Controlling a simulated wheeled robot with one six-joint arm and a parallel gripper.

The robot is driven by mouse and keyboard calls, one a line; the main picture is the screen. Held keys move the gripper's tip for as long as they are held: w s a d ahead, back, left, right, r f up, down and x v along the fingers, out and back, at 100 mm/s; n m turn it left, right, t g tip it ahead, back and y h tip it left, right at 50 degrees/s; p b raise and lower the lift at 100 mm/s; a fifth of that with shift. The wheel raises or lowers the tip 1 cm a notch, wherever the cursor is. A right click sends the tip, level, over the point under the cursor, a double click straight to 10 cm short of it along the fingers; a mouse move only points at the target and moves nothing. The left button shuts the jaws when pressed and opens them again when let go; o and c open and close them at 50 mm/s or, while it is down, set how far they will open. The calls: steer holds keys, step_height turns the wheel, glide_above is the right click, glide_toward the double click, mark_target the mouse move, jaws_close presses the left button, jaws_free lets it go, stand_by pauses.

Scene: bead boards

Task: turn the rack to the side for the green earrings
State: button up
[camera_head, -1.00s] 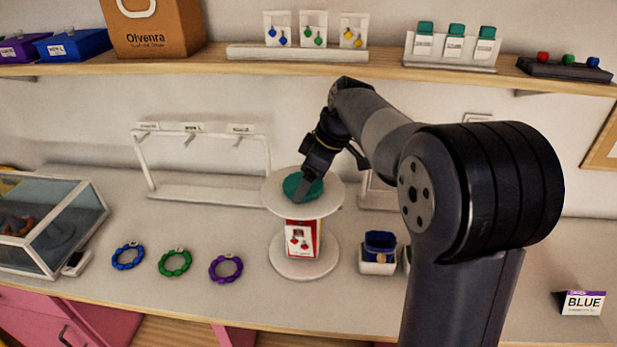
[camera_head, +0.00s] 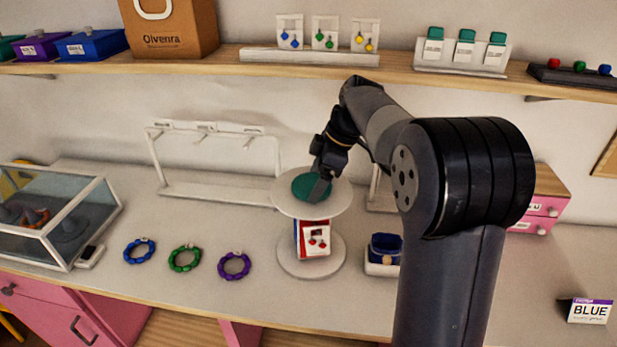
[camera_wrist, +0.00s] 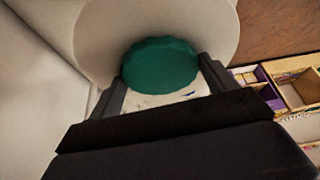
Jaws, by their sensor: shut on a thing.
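The rotating rack (camera_head: 283,203) stands on the counter, with a white round top plate, a white round base (camera_head: 294,268) and coloured side panels between them. A card with red earrings (camera_head: 316,241) hangs on its red side, turned slightly right of front. A blue edge shows at its left. No green earrings show on the rack's visible sides; its far sides are hidden. My gripper (camera_head: 319,187) is shut on the green knob (camera_head: 306,184) on top of the rack. In the wrist view the knob (camera_wrist: 160,62) sits between the two fingers.
Blue (camera_head: 140,251), green (camera_head: 185,258) and purple (camera_head: 234,266) bead bracelets lie left of the rack. A white stand (camera_head: 213,194) is behind, and a blue item in a white holder (camera_head: 384,256) is at right. The shelf above holds earring cards (camera_head: 325,33), including green ones.

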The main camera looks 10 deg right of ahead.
steer(key=n, duration=0.1)
steer(key=n+g+p, duration=0.1)
steer(key=n, duration=0.2)
steer(key=shift+w+r+n+g+p, duration=0.15)
steer(key=shift+w+n+g+p, duration=0.15)
steer(key=shift+g, duration=0.1)
steer(key=n, duration=0.2)
steer(key=n+g+p, duration=0.1)
steer(key=n, duration=0.1)
steer(key=shift+w+a+g+h, duration=0.1)
steer(key=shift+w+g+h, duration=0.05)
steer(key=shift+g+h, duration=0.2)
steer(key=shift+n+p, duration=0.3)
steer(key=o, duration=1.3)
steer(key=shift+o, duration=0.2)
step_height(320, 180, up, 10)
steer(key=shift+b, duration=0.4)
steer(key=shift+c, duration=0.2)
